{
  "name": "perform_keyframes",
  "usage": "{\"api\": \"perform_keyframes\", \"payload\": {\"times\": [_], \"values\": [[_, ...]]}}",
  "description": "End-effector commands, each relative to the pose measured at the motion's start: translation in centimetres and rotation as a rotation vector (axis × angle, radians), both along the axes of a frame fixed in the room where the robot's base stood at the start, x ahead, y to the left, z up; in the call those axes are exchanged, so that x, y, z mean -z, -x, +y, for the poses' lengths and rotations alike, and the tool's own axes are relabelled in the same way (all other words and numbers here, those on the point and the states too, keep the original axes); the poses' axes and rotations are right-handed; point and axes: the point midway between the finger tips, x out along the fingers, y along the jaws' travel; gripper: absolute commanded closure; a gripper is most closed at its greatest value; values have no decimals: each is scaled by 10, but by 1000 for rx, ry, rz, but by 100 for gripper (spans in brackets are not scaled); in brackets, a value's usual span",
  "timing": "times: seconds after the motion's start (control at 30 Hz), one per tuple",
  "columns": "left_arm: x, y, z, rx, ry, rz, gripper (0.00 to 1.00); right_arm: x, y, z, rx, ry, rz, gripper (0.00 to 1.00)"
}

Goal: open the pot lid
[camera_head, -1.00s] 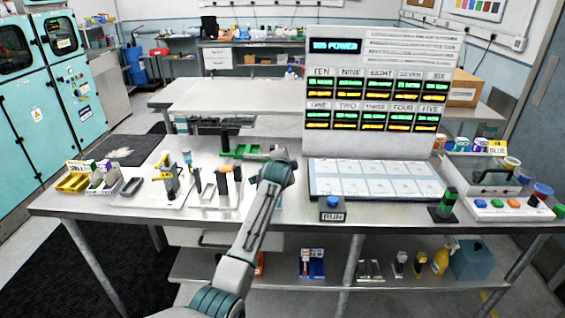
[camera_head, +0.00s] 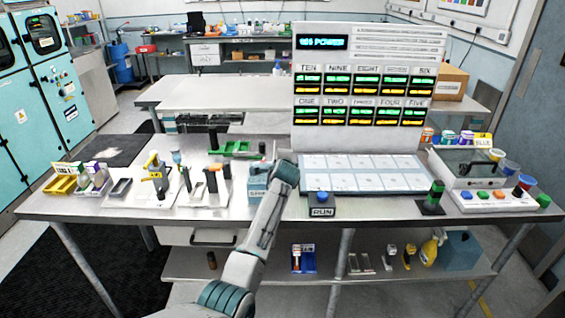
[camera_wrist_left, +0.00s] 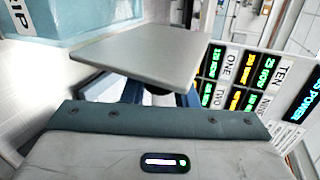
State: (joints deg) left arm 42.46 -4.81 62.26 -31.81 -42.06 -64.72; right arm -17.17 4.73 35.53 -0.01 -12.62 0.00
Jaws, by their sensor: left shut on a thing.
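The lid (camera_wrist_left: 140,52) is a flat grey square plate with a dark knob (camera_wrist_left: 158,97) in the left wrist view. My left gripper (camera_wrist_left: 160,96) is shut on the knob, its blue fingers on either side. The lid is tilted in this view. In the head view the blue box (camera_head: 257,184) stands on the bench just left of my left wrist, which hides my fingertips. My right gripper is in neither view.
A display board (camera_head: 362,90) stands behind a white panel (camera_head: 350,172) to the right. A blue RUN button (camera_head: 322,197) is at the front edge. Small racks and holders (camera_head: 160,180) crowd the bench on the left, with a green tray (camera_head: 232,148) behind the blue box.

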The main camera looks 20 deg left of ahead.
Motion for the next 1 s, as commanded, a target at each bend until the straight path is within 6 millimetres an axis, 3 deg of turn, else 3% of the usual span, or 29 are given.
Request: {"api": "perform_keyframes", "payload": {"times": [0.17, 0.2, 0.3, 0.67, 1.0], "values": [[-1, 0, 0, 0, 2, -2, 100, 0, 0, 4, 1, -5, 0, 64], [-1, 0, 0, 0, 2, -2, 70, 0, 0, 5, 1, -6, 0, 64], [-1, 0, 0, 0, 2, -2, 55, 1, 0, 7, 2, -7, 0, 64], [-1, 3, -1, 0, 2, -2, 55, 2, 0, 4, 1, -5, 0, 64], [-16, 43, -15, 0, 5, -3, 55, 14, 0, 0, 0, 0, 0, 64]]}}
